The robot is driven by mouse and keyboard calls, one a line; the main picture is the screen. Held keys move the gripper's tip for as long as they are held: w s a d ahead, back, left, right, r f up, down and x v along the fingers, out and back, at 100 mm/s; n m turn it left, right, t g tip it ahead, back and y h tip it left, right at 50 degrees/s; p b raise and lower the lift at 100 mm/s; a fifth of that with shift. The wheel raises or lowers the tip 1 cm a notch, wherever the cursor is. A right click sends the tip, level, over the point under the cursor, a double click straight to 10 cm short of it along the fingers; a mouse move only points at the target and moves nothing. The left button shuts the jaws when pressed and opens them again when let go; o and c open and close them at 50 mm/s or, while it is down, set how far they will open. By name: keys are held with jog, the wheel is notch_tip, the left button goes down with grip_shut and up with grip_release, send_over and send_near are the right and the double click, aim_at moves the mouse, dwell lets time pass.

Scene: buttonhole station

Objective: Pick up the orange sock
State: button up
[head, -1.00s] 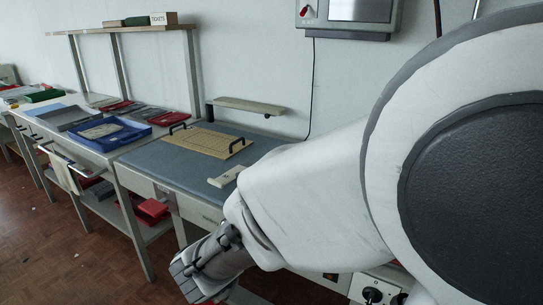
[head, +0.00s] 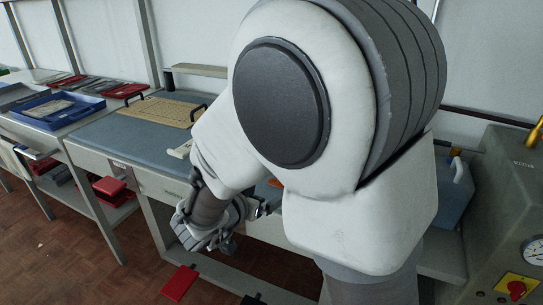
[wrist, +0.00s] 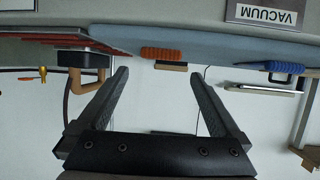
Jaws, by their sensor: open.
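My gripper (wrist: 159,78) is open and empty in the wrist view, its two fingers spread apart. The wrist picture looks upside down, with the bench surface along the top. A small ribbed orange thing (wrist: 162,53) sits at the bench surface beyond the gap between my fingers, with a tan block against it. I cannot tell whether it is the orange sock; it looks more like a brush. A small orange patch (head: 275,182) shows beside my arm in the head view. My arm hides much of the bench there. No thing is clearly a sock.
A blue ribbed thing with a dark handle (wrist: 285,66) and a VACUUM sign (wrist: 262,14) show in the wrist view. In the head view are a blue tray (head: 58,108), a tan board with black handles (head: 160,110) and a grey machine with a gauge (head: 505,200).

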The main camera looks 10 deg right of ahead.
jog(key=shift+x, duration=1.1)
jog(key=b+x, duration=0.1)
jog(key=x, duration=0.1)
jog(key=b+x, duration=0.1)
jog(key=x, duration=0.1)
jog(key=shift+f+b, duration=0.3)
jog(key=shift+b, duration=0.05)
jog(key=shift+w+d, duration=0.25)
jog(key=shift+w, duration=0.15)
jog(key=shift+c, duration=0.3)
jog(key=c, duration=1)
